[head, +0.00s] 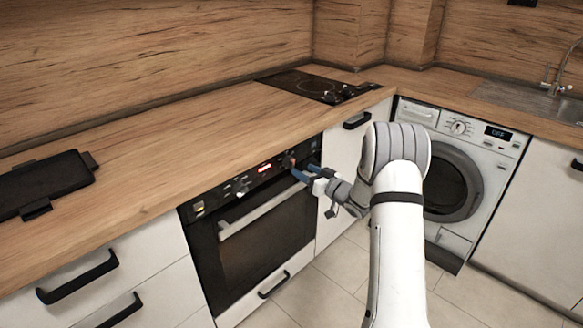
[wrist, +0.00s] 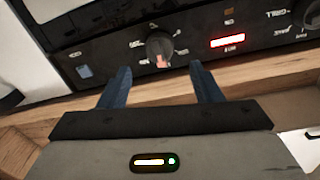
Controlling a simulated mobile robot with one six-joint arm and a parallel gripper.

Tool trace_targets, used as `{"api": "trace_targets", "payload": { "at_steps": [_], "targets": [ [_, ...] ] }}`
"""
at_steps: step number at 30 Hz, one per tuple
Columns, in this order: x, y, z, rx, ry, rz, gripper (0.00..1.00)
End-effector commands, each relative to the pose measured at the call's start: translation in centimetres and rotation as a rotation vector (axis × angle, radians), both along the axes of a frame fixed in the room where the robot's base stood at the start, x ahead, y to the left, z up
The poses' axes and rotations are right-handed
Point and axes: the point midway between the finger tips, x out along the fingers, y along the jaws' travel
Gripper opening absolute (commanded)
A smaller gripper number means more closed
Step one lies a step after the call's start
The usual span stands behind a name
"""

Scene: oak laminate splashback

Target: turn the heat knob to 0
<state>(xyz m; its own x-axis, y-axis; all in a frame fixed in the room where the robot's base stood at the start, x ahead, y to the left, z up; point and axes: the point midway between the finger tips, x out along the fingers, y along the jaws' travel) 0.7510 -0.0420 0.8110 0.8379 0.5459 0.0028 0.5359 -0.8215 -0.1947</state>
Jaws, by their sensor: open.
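The oven's black control panel (head: 248,178) runs along the top of the oven under the counter. A round dark knob (wrist: 159,46) with a reddish pointer mark is on the panel in the wrist view, with small white markings around it. The knob's markings are too small to read. My gripper (wrist: 158,72) is open, its two blue fingers pointing at the panel on either side of the knob, just short of it. No contact shows. In the head view my gripper (head: 296,172) is at the right end of the panel and partly hides that knob.
A red lit display (wrist: 228,41) sits beside the knob. The oven door handle (head: 262,213) juts out below the panel. The wooden counter (head: 200,135) overhangs above. A washing machine (head: 455,180) stands to the right. Floor in front is clear.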

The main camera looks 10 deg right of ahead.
Motion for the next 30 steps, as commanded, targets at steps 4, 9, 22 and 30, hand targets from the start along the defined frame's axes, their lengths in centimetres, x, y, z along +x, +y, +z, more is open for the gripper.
{"api": "trace_targets", "payload": {
  "at_steps": [4, 9, 22, 30],
  "targets": [
    [2.2, 1.5, 0.0, -0.002, -0.001, 0.001, 0.58],
    [4.1, 2.7, 0.0, -0.001, 0.000, -0.001, 0.58],
    [5.0, 3.2, 0.0, -0.001, 0.002, -0.003, 0.58],
    [5.0, 3.2, 0.0, -0.001, 0.002, -0.004, 0.35]
  ]
}}
